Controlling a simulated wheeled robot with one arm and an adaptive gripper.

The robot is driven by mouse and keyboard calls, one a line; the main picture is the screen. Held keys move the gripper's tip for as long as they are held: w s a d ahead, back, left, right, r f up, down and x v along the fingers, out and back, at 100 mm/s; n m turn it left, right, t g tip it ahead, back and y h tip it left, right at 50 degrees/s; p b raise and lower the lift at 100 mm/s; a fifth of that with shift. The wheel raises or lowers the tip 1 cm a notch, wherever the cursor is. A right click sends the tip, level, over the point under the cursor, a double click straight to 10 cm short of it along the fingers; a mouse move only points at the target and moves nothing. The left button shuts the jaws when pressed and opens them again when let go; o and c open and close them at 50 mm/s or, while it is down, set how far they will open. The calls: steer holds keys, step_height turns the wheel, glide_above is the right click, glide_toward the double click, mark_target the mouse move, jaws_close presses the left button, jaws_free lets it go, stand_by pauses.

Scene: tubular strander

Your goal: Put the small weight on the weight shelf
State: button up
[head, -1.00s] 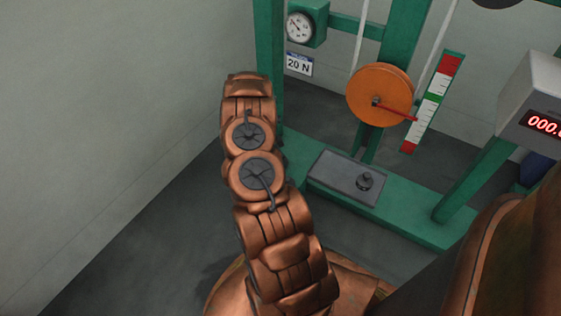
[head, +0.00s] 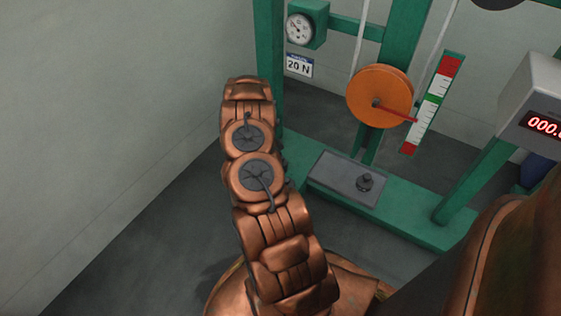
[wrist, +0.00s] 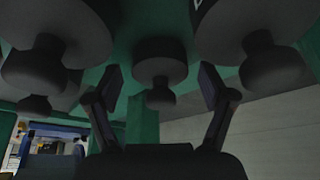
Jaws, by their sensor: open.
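In the wrist view my gripper (wrist: 160,84) is open, one finger on each side. A dark round weight with a knob (wrist: 160,62) shows between the fingertips; the fingers do not visibly close on it. It looks smaller than the two dark weights beside it, at left (wrist: 55,55) and right (wrist: 262,45). I cannot tell which part is the weight shelf. My gripper is hidden behind my arm in the head view.
The green frame (head: 268,60) stands close to my arm. It carries a dial gauge (head: 300,28), an orange pulley (head: 380,95) and a red-and-white scale (head: 432,100). A grey display box (head: 535,95) is at right. The floor at left is clear up to the wall.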

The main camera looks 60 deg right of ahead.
steer(key=shift+r, duration=0.1)
steer(key=p+v, duration=0.3)
steer(key=v, duration=0.9)
steer(key=a+r+n+y, duration=0.2)
steer(key=a+r+n, duration=1)
steer(key=a+r, duration=1.1)
steer(key=s+a+r+n, duration=0.3)
steer(key=s+a+n, duration=0.2)
steer(key=s+a, duration=0.2)
steer(key=s+a+r+n+y, duration=0.1)
steer(key=s+a+r+n, duration=0.2)
steer(key=s+a, duration=0.4)
steer(key=s+a+r+n, duration=0.4)
steer(key=s+a+n, duration=0.2)
steer(key=s, duration=0.6)
steer(key=shift+a+n+g+y, duration=0.3)
steer(key=shift+a+g, duration=0.1)
steer(key=shift+a, duration=0.65)
